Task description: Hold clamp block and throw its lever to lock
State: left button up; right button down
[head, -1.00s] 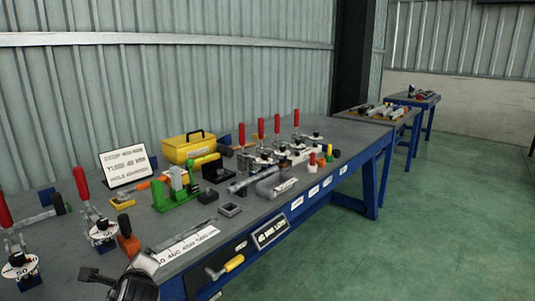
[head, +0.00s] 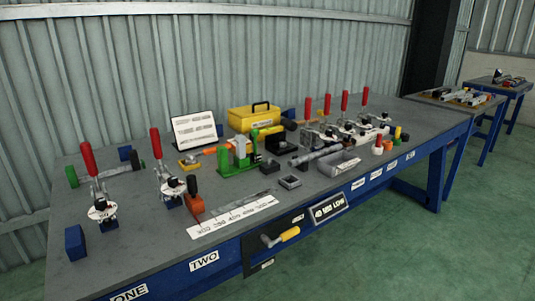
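Two toggle clamps with upright red levers stand at the left of the bench. One clamp (head: 101,208) is above the label ONE and the other clamp (head: 173,186) is above the label TWO. Each has a white disc and a dark blue block at its base. A row of several more red-levered clamps (head: 344,118) stands towards the back right. I cannot tell which is the task's clamp block. Neither gripper shows in the head view now.
The blue-legged bench (head: 130,260) also holds a green fixture (head: 239,155), a yellow toolbox (head: 254,117), a white sign (head: 194,130), a grey tray (head: 337,165) and a loose blue block (head: 75,242). A yellow-handled tool (head: 281,238) is on the front. Green floor is clear at right.

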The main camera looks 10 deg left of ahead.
aim_at(255, 133)
jog(key=z, duration=1.15)
jog(key=i, duration=1.95)
jog(key=u, duration=2.85)
jog(key=i, duration=0.5)
jog(key=z, duration=0.05)
jog(key=k, duration=0.7)
jog(key=i, duration=0.25)
